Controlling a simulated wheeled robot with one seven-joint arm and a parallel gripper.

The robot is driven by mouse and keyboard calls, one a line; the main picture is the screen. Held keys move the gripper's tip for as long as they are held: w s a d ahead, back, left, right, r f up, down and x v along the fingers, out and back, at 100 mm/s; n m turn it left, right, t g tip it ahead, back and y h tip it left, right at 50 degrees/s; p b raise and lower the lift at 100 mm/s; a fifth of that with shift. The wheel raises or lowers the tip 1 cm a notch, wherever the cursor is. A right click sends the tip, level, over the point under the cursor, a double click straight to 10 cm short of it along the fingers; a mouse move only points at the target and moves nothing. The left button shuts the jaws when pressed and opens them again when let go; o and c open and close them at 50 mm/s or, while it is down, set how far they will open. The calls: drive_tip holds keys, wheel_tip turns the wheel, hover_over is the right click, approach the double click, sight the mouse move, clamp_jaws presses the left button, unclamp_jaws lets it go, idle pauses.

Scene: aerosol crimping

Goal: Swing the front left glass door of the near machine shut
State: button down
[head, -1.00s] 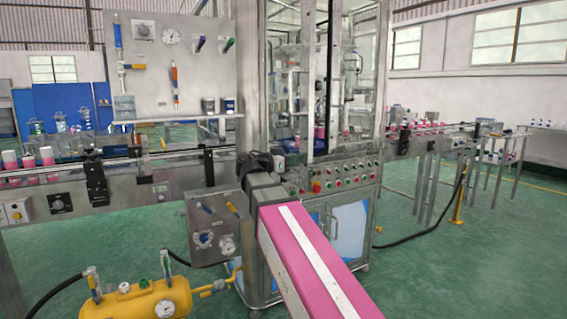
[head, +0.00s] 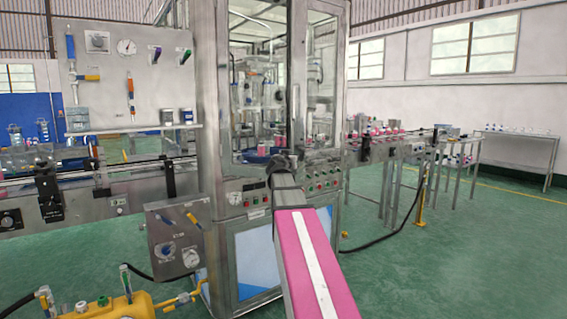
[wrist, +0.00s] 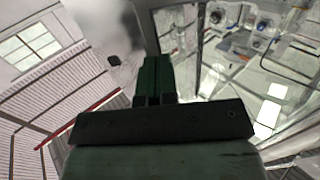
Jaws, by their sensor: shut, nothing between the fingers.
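The near machine (head: 212,150) is a steel cabinet with framed glass doors. Its front left glass door (head: 262,28) stands across the left front opening, with a vertical handle (head: 295,108) near its right edge. I cannot tell whether it sits fully flush. My gripper (head: 283,163) is low in front of this door's right part, its fingers mostly hidden by my arm. In the wrist view my green fingers (wrist: 155,75) are together and empty, beside a framed glass panel (wrist: 215,60). Whether they touch it is unclear.
A button panel (head: 322,182) lies below the doors. A gauge box (head: 172,240) and yellow tank (head: 110,308) stand at lower left. Conveyors run left (head: 130,185) and right (head: 385,148) of the machine.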

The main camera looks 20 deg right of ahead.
drive_tip(key=w+d+y, duration=0.1)
drive_tip(key=w+d, duration=0.3)
drive_tip(key=w, duration=1.1)
drive_tip(key=w+d+n+t+y, duration=0.1)
drive_tip(key=w+d, duration=0.3)
drive_tip(key=w, duration=1.1)
drive_tip(key=shift+w+n, duration=0.3)
drive_tip(key=shift+w+r, duration=0.15)
drive_tip(key=s+d, duration=0.4)
drive_tip(key=s, duration=1.1)
drive_tip(key=s+a+f+n+g+y, duration=0.1)
drive_tip(key=s+a+f+g, duration=0.1)
drive_tip(key=s+a+f, duration=0.65)
drive_tip(key=s+a+f+g+y, duration=0.2)
drive_tip(key=s+a+f+g, duration=0.15)
drive_tip(key=f, duration=0.95)
drive_tip(key=s+a+f+n+g+y, duration=0.1)
drive_tip(key=s+a+f+g, duration=0.1)
drive_tip(key=s+a+f, duration=0.65)
drive_tip(key=s+a+f+n+g+y, duration=0.2)
drive_tip(key=s+a+f+g, duration=0.2)
drive_tip(key=s+a+f, duration=0.4)
drive_tip(key=s+a+f+n+g+y, duration=0.2)
drive_tip(key=s+a+f, duration=0.6)
drive_tip(key=s+f, duration=0.4)
drive_tip(key=s+g+y, duration=0.1)
drive_tip(key=s, duration=0.2)
drive_tip(key=shift+a+g, duration=0.15)
drive_tip(key=shift+g, duration=0.2)
